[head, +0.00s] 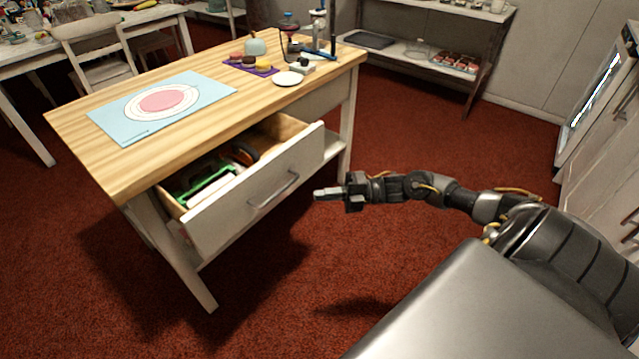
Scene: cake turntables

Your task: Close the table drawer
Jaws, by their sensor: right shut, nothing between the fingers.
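The table drawer (255,192) is open, pulled out from under the wooden tabletop (120,169). It has a white front with a grey bar handle (274,189). Inside it lie a green-edged item (205,176), a white item and a dark rounded item (245,152). My right gripper (318,194) is shut and empty. In the picture it is just right of the drawer front, pointing left, and apart from the handle. My left gripper is not in view.
On the tabletop are a blue mat with pink and white circles (161,101), a white plate (287,79), a purple tray (251,65) and a blue-based stand. Shelves (440,55) stand at the back, a chair (92,45) at left. Red carpet before the drawer is clear.

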